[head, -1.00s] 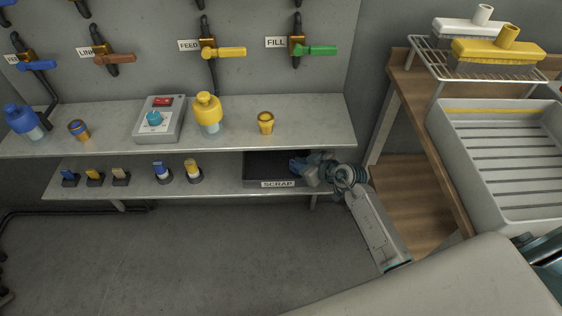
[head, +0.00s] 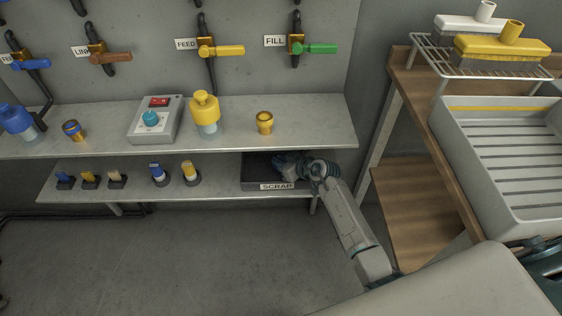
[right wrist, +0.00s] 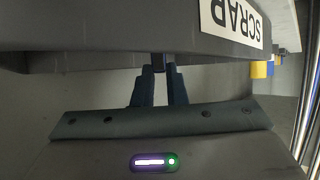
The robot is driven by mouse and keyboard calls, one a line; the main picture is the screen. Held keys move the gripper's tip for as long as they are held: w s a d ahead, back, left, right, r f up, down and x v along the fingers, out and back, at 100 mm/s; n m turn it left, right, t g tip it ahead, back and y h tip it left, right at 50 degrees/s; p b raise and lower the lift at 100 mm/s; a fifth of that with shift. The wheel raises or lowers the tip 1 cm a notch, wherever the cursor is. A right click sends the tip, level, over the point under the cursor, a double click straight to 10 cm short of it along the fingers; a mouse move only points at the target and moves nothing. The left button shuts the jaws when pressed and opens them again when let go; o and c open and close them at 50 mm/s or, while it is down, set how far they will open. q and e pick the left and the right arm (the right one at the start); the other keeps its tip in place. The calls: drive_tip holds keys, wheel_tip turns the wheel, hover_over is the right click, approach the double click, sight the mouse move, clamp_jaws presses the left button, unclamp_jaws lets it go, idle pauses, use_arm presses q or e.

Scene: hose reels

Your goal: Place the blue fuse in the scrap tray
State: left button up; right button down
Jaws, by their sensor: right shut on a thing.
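The scrap tray (head: 250,180) is a dark, shallow tray with a SCRAP label, at the right end of the lower shelf. My right gripper (head: 281,160) is over the tray's right part in the head view, its arm coming from the lower right. In the right wrist view the gripper (right wrist: 160,72) is shut on a small dark blue thing, the blue fuse (right wrist: 162,60), mostly hidden by the fingers. The tray's front wall (right wrist: 100,37) and upside-down label cross the top of that view. Whether the fuse touches the tray I cannot tell. My left gripper is not in view.
Several small blue, yellow and cream pieces stand in dark holders along the lower shelf (head: 220,190), left of the tray. The upper shelf (head: 315,125) overhangs them and carries a control box (head: 157,120) and bottles. A wooden bench (head: 410,195) stands at right.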

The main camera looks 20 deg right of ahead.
drive_tip(key=shift+f, duration=0.1)
drive_tip(key=c, duration=1.5)
unclamp_jaws()
